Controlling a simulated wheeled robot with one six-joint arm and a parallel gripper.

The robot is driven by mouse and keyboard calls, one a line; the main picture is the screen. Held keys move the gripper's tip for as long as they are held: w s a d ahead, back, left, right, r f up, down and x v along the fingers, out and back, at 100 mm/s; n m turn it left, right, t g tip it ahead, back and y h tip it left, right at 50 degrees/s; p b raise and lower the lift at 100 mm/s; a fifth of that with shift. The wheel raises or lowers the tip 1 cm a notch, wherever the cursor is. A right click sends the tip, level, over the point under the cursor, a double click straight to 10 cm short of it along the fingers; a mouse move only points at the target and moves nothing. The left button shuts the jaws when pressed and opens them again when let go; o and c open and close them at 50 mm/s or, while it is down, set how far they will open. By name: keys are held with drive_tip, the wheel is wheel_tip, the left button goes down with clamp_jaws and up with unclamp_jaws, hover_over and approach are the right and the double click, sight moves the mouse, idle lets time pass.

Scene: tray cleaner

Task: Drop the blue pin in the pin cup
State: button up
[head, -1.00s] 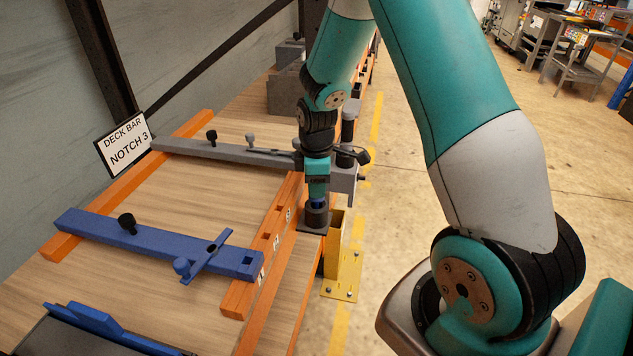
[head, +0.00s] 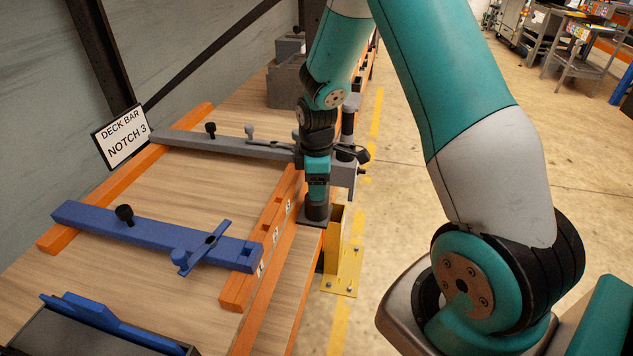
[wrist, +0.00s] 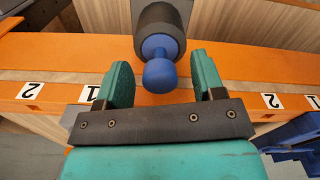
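The blue pin (wrist: 159,76) shows in the wrist view with its round knob toward me and its stem inside the dark round pin cup (wrist: 160,15). My gripper (wrist: 163,84) is open, with one teal finger on each side of the knob and a visible gap on both sides. In the head view my gripper (head: 317,181) points down just above the pin cup (head: 315,212), which stands on a dark base at the bench edge. The pin is hidden there.
A blue bar (head: 150,233) with a cross handle lies across orange rails, one with numbered notches (head: 275,233). A grey bar (head: 225,148) lies farther back. A yellow post (head: 334,240) stands beside the bench near the cup. A sign (head: 122,137) reads DECK BAR NOTCH 3.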

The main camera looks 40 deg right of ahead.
drive_tip(key=shift+r, duration=0.1)
wheel_tip(320, 180, up, 17)
idle(0.5)
drive_tip(key=shift+r, duration=0.1)
drive_tip(key=s+a+r+m+y, duration=0.1)
drive_tip(key=s+a+r+y, duration=0.1)
drive_tip(key=s+a, duration=0.9)
drive_tip(key=s+a+r+m+y, duration=0.2)
drive_tip(key=s+a, duration=0.9)
drive_tip(key=shift+s+a+m, duration=0.15)
drive_tip(key=shift+a+m, duration=0.15)
